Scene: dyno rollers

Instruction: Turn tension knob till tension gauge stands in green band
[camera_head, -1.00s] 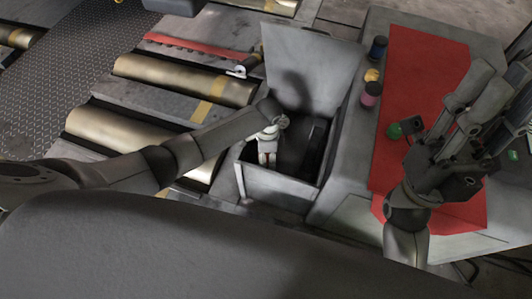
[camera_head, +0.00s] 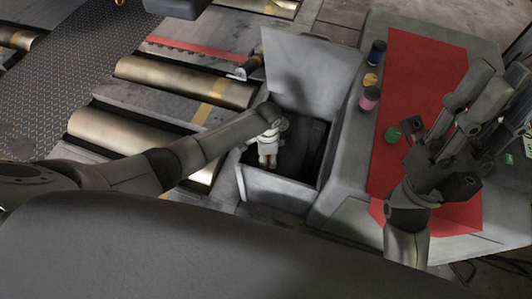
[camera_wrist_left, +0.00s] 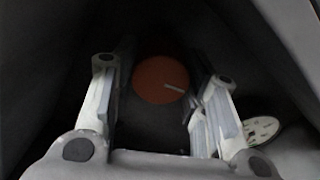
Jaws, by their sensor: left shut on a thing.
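The tension knob (camera_wrist_left: 160,80) is a round orange-red disc in the left wrist view, with a white mark pointing right and slightly down. My left gripper (camera_wrist_left: 157,97) is shut on it, with one finger at each side. In the head view, my left gripper (camera_head: 267,160) reaches down into the open grey box (camera_head: 275,188), and the knob is hidden there. A pale round dial, likely the tension gauge (camera_wrist_left: 262,130), shows partly behind the right finger in the left wrist view. Its needle and bands are too small to read. My right gripper (camera_head: 500,88) is open and empty above the bench.
The box's raised lid (camera_head: 310,70) stands behind my left gripper. Metal rollers (camera_head: 185,80) lie to the left. On the right, a grey bench with a red mat (camera_head: 425,65) bears several small spools, including a blue (camera_head: 377,52), a pink (camera_head: 369,98) and a green one (camera_head: 392,134).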

